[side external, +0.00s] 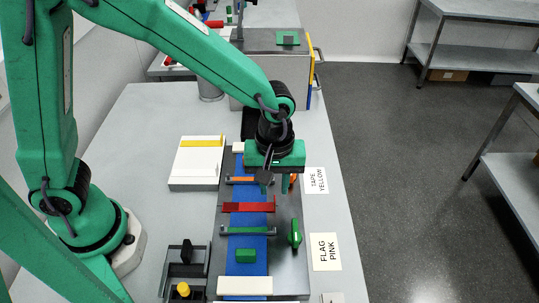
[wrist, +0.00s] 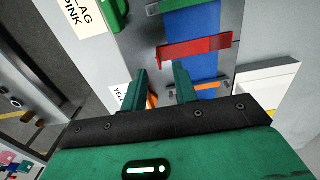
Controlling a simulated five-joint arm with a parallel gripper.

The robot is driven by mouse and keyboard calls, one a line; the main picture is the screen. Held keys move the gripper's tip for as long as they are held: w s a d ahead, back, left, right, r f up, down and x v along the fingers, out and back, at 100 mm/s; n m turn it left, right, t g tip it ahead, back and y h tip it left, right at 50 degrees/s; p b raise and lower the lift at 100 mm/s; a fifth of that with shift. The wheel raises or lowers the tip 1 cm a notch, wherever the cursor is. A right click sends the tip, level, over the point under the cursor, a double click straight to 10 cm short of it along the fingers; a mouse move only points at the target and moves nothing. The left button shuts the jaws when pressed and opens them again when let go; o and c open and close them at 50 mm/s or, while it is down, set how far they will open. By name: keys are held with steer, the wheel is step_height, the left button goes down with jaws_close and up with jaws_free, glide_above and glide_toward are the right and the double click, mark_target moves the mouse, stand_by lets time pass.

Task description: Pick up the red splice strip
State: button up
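The red splice strip (side external: 248,207) lies across a blue band (side external: 247,249) on the grey work plate, with a small upturned piece at its right end. In the wrist view, the red splice strip (wrist: 196,47) lies beyond the fingertips, apart from them. My gripper (side external: 278,187) hangs over the plate, on the far side of the strip and toward its right end. In the wrist view, my gripper (wrist: 161,78) shows two fingers apart with nothing held between them.
An orange piece (side external: 241,180) lies on the far side of the strip and a green bar (side external: 248,231) on the near side. A white box (side external: 193,171) and a dark tray (side external: 172,284) stand left.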

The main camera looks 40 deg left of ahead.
mark_target(249, 203)
steer(key=shift+f, duration=0.1)
steer(key=shift+w+f, duration=0.1)
steer(key=shift+f, duration=2.4)
jaws_close()
